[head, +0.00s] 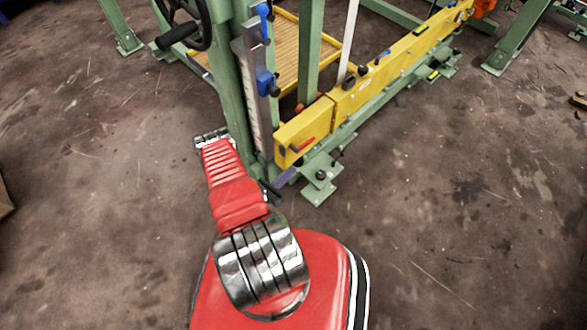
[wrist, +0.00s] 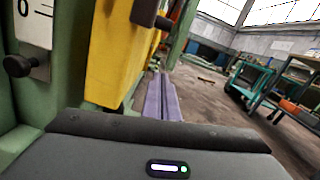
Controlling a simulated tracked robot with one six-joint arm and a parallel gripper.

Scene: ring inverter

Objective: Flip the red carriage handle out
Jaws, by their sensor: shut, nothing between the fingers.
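The red carriage handle (head: 304,145) is a small red bar on the near end of the yellow carriage beam (head: 385,75) in the head view. It lies along the beam's side. My gripper (head: 291,174) is low beside the beam's near end, below the handle and apart from it. Its purple fingers are together and empty; they also show in the wrist view (wrist: 160,82). There the yellow beam end (wrist: 115,55) stands just left of the fingers. I cannot make out the red handle in the wrist view.
A green post (head: 232,85) with a white scale (head: 252,100) and blue clamps (head: 265,82) stands left of the beam. A green foot plate (head: 320,190) lies under the beam end.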

